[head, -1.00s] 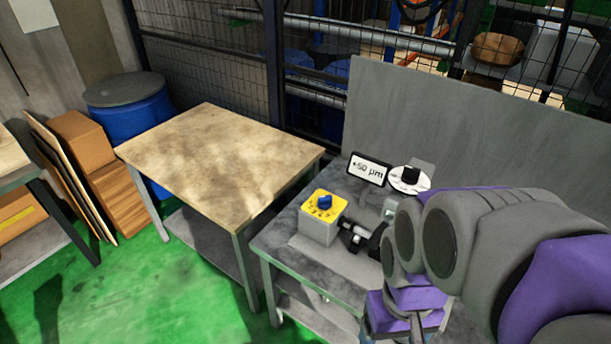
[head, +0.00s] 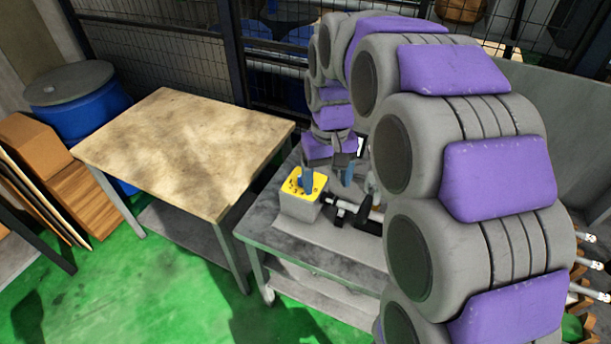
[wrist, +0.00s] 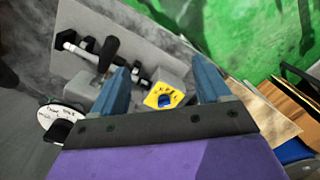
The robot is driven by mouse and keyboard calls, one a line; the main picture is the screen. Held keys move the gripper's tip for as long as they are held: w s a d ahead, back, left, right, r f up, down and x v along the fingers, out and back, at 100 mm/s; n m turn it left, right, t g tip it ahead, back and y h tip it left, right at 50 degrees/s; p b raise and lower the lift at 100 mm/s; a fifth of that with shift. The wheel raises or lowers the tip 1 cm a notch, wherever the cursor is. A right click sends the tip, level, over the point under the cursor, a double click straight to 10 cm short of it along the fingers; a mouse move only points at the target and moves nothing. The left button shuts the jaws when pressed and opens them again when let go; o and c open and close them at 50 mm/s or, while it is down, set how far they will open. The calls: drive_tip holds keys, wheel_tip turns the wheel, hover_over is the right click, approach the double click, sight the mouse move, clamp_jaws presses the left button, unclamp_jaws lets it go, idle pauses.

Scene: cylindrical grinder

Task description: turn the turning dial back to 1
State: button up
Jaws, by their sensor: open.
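The blue dial knob (wrist: 166,101) sits on a yellow plate (wrist: 156,93) atop a grey box. In the wrist view it lies between my two blue fingers, nearer the right one, beyond their tips. My gripper (wrist: 162,78) is open and empty. In the head view my gripper (head: 325,177) hangs over the bench, and one finger overlaps the yellow plate (head: 297,188) and covers the knob. I cannot tell whether it touches the knob. The number the dial points at is not readable.
A shaft-like part with a black handle (wrist: 105,52) lies beside the grey box. A white disc (wrist: 62,124) with writing is at the left of the wrist view. A wooden-topped table (head: 180,145) stands left of the bench (head: 268,232). Wire fencing runs behind.

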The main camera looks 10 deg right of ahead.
drive_tip(key=w+f+t+p, duration=0.1)
drive_tip(key=w+f, duration=0.4)
drive_tip(key=w, duration=0.8)
drive_tip(key=w+f, duration=0.4)
drive_tip(key=w, duration=0.8)
drive_tip(key=shift+n, duration=0.3)
wheel_tip(320, 180, down, 17)
drive_tip(key=shift+r+b, duration=0.1)
drive_tip(key=shift+b, duration=1.05)
drive_tip(key=shift+c, duration=0.3)
drive_tip(key=c, duration=0.9)
